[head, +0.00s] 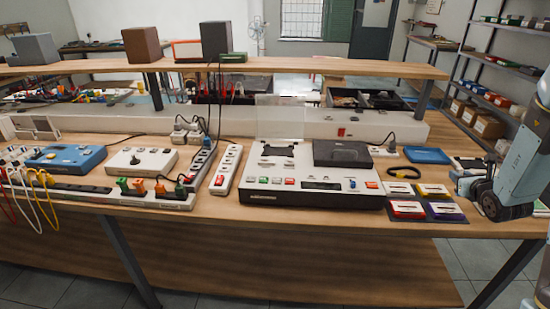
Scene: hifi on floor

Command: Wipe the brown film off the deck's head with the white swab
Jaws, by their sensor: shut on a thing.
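The deck (262,196) is a pale, flat machine on the middle of the bench, with coloured keys along its front. Its clear lid (279,116) stands raised at the back, over a dark well at the left. The head and any brown film on it are too small to make out. A dark cover (342,153) is on the deck's right half. My gripper (462,180) is at the right end of the bench, right of the deck and apart from it. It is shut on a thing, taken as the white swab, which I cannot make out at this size.
Several cassettes (407,209) lie on a dark mat between the deck and my gripper. A black loop (404,172) and a blue tray (427,155) lie behind them. Power strips (226,170) stand left of the deck. A shelf (290,66) runs above the bench's back.

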